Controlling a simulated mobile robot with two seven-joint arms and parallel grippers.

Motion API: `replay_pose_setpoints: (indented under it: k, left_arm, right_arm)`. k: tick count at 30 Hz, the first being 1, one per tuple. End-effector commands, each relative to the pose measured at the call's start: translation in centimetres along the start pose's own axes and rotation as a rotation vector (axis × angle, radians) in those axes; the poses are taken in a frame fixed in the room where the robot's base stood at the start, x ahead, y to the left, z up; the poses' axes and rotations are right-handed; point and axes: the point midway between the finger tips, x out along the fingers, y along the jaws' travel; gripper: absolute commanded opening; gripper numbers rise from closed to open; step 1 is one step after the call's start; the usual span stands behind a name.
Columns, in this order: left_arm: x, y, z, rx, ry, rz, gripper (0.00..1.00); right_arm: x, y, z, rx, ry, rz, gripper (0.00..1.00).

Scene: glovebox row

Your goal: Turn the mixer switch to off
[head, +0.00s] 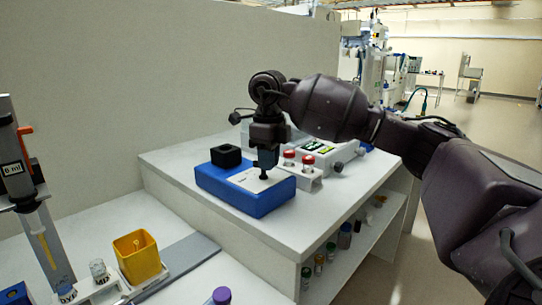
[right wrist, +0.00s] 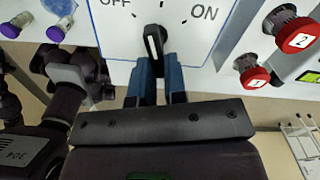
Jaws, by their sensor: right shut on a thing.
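The mixer (head: 220,194) is a blue box with a pale top panel and a black block (head: 226,156) on its left part. In the head view my right gripper (head: 266,170) points down at the panel and hides the switch there. In the right wrist view the dark switch (right wrist: 153,42), with a white line on it, sits between my right gripper's fingertips (right wrist: 154,62), which are shut on it. The switch points about midway between OFF at the left and ON at the right, leaning slightly left. My left gripper does not show in the head view.
Red-capped vials stand in a white holder (head: 308,181) right of the mixer, close to my right gripper. A white device (head: 338,154) is behind them. A yellow container (head: 138,259) and a large syringe (head: 40,225) stand on the lower bench at left. A wall rises behind.

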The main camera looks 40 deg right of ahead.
Motion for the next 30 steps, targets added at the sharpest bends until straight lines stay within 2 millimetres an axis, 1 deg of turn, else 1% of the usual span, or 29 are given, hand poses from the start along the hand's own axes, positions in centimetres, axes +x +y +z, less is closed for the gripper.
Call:
replay_pose_setpoints:
  k: [1, 7, 19, 20, 24, 30]
  left_arm:
    - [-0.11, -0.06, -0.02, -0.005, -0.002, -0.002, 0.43]
    - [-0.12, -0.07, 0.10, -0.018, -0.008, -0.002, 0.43]
    - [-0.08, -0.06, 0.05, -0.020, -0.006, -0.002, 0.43]
    - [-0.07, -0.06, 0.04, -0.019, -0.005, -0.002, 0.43]
    - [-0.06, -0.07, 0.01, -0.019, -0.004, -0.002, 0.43]
    - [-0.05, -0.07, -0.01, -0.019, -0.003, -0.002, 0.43]
  right_arm:
    - [-0.40, -0.03, -0.04, -0.036, -0.005, -0.002, 0.00]
    - [-0.18, -0.16, 0.01, -0.144, -0.003, 0.000, 0.00]
    - [0.03, -0.20, 0.04, -0.166, 0.000, 0.001, 0.00]
    - [0.03, -0.20, 0.05, -0.166, 0.000, 0.001, 0.17]
    - [0.03, -0.20, 0.04, -0.165, 0.000, 0.001, 0.38]
    - [0.01, -0.20, 0.03, -0.165, 0.000, 0.000, 0.38]
